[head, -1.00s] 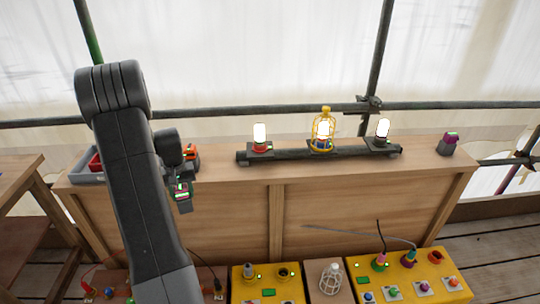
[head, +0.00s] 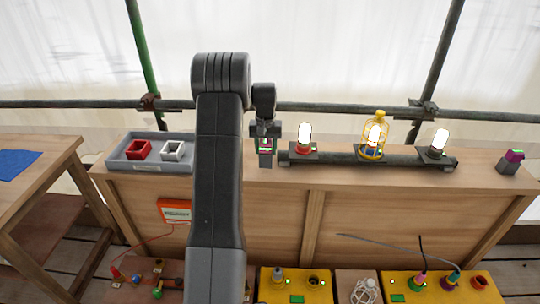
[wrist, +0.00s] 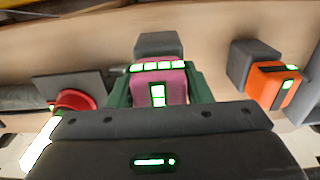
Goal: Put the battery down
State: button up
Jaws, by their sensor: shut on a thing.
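My gripper (head: 265,144) is shut on a battery, which shows in the wrist view as a pink block (wrist: 172,76) with lit green bars and a grey end (wrist: 158,45). Two dark green fingers flank it. In the head view the held battery's grey lower end (head: 265,160) is over the wooden bench top (head: 400,172), left of the lamp rail. I cannot tell whether it touches the wood. An orange battery (wrist: 268,86) with a grey body stands to the right of the held one in the wrist view; my arm hides it in the head view.
The dark rail (head: 345,160) carries three lit lamps, the middle one in a yellow cage (head: 375,138). A grey tray (head: 115,165) holds a red and a white square holder. A purple-topped grey block (head: 510,161) stands far right. Yellow boxes (head: 445,291) lie below the bench front.

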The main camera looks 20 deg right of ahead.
aim_at(266, 155)
jog(key=shift+f+p, duration=0.3)
jog(key=shift+f, duration=1.55)
jog(key=shift+f, duration=0.1)
jog(key=o, duration=1.2)
jog(key=shift+o, duration=0.2)
notch_tip(266, 155, up, 12)
jog(key=shift+r+b, duration=0.1)
jog(key=shift+b, duration=0.55)
